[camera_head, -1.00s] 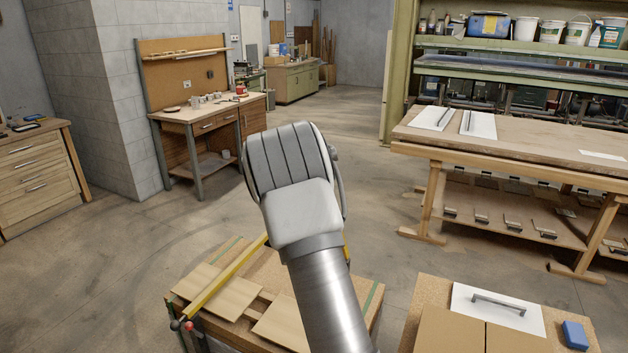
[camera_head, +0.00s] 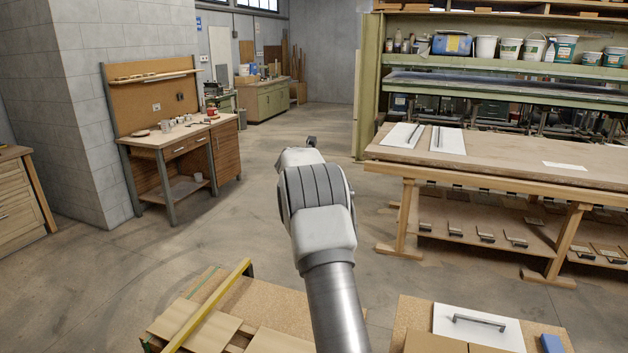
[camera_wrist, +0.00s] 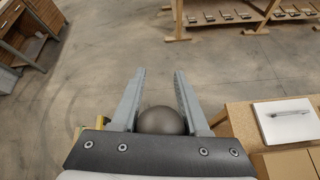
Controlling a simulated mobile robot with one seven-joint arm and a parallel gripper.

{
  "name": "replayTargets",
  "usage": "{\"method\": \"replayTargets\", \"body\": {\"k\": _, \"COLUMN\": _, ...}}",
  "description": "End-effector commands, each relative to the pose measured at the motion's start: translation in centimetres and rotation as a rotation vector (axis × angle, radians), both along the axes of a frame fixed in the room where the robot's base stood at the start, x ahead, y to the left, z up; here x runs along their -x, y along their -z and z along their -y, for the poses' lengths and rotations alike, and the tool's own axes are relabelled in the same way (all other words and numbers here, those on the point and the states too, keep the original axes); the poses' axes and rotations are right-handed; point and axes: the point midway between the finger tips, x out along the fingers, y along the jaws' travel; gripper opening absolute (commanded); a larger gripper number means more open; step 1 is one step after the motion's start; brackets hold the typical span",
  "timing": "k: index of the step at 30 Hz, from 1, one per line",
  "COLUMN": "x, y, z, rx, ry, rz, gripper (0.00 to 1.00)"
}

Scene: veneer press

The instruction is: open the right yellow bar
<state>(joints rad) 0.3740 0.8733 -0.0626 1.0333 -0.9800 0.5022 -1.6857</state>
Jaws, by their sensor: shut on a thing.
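My gripper (camera_wrist: 160,73) shows in the wrist view with its two grey fingers either side of a dark round knob (camera_wrist: 161,120), and it is shut on that knob. The knob sits deep between the fingers, near the palm. Whether a yellow bar is joined to it is hidden behind the palm. In the head view my arm covers my gripper and the right yellow bar. The left yellow bar (camera_head: 210,306) lies slanted over the low chipboard bench (camera_head: 275,302). A small yellow piece (camera_wrist: 101,122) shows left of my gripper in the wrist view.
Pale boards (camera_head: 196,327) lie on the low bench. To the right is a chipboard stand (camera_head: 404,318) with a white panel (camera_head: 478,326) bearing a dark handle, and a blue block (camera_head: 552,344). A long worktable (camera_head: 500,166) stands behind. Open floor lies beyond the bench.

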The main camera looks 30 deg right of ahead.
Motion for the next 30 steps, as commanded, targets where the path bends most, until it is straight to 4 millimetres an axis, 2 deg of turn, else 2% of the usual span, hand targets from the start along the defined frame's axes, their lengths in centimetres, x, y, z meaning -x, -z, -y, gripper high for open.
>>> {"method": "replayTargets", "body": {"k": 1, "x": 0.4, "y": 1.7, "z": 0.5, "rx": -0.011, "ry": 0.009, "rz": -0.024, "gripper": 0.00}}
{"method": "replayTargets", "body": {"k": 30, "x": 0.0, "y": 1.5, "z": 1.7, "rx": -0.010, "ry": 0.011, "rz": -0.025, "gripper": 0.00}}
